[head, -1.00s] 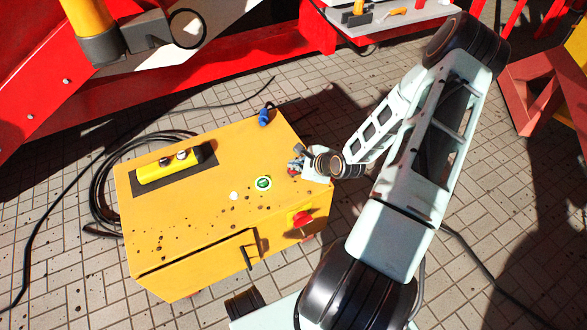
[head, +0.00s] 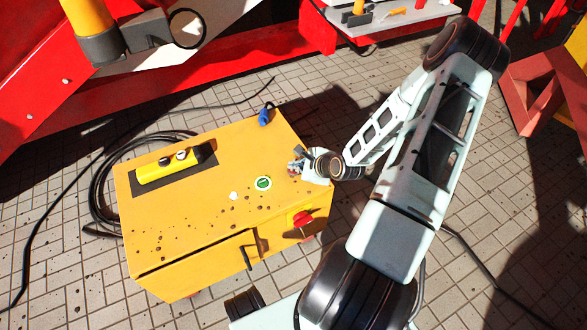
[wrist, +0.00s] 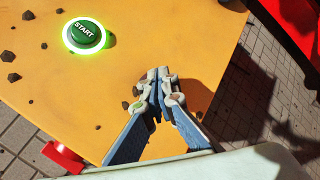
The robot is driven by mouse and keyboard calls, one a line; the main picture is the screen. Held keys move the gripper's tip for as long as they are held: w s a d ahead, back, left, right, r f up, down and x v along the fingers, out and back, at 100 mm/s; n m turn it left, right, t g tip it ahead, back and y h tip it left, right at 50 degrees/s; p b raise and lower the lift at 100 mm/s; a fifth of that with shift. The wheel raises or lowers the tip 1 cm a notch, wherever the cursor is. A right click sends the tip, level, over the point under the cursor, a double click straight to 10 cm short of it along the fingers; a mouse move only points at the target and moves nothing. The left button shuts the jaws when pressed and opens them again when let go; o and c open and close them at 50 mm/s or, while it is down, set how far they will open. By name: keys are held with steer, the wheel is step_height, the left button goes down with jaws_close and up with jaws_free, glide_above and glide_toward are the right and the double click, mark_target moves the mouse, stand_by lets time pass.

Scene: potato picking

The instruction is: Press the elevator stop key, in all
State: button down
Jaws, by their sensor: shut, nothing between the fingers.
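A yellow box (head: 205,240) stands on the paving. A lit green START button (head: 263,183) is on its top; it also shows in the wrist view (wrist: 84,34) with a glowing ring. A red knob (head: 303,218) sits on a yellow plate at the box's near right edge; part of a red piece (wrist: 65,158) shows at the lower left in the wrist view. A yellow handset (head: 168,172) with two small buttons lies on a dark mat on the box. My gripper (head: 296,161) is shut and empty over the right end of the top; its fingertips (wrist: 158,84) are apart from the START button. No label reading stop is legible.
A blue plug (head: 265,116) is at the box's far edge. Black cables (head: 100,190) lie on the paving left of it. A red frame (head: 240,75) runs behind, and a pale table (head: 425,22) with tools is at the top right.

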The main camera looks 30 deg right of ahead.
steer(key=shift+r, duration=0.15)
steer(key=shift+r+p, duration=0.7)
steer(key=shift+p, duration=0.2)
steer(key=shift+r, duration=0.1)
step_height(320, 180, up, 5)
steer(key=p, duration=0.4)
steer(key=shift+p, duration=0.35)
